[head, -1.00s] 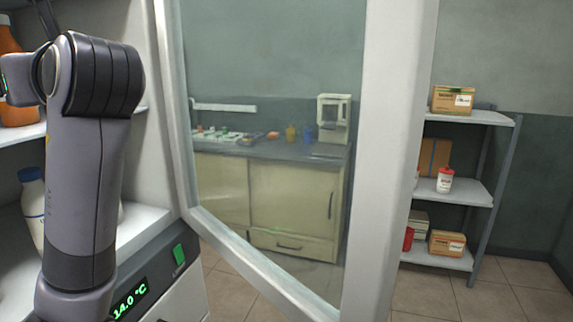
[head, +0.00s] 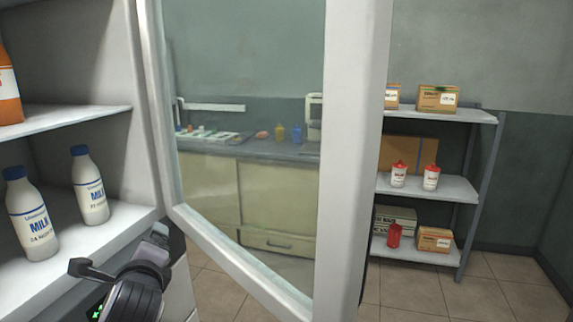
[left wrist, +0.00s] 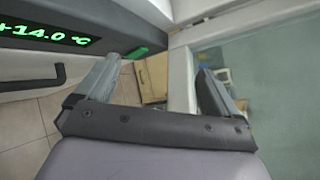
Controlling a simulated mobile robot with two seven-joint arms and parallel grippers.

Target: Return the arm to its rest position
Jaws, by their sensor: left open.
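Past the fingers are the fridge's green-lit display (left wrist: 45,32), the door edge and boxes farther off. My right gripper is in neither view.
The open glass fridge door (head: 345,150) stands right of the arm. Milk bottles (head: 90,188) (head: 32,215) stand on the fridge shelf, with an orange bottle (head: 8,92) above. A storage rack (head: 440,186) and counter (head: 270,150) are beyond. Tiled floor is clear at right.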

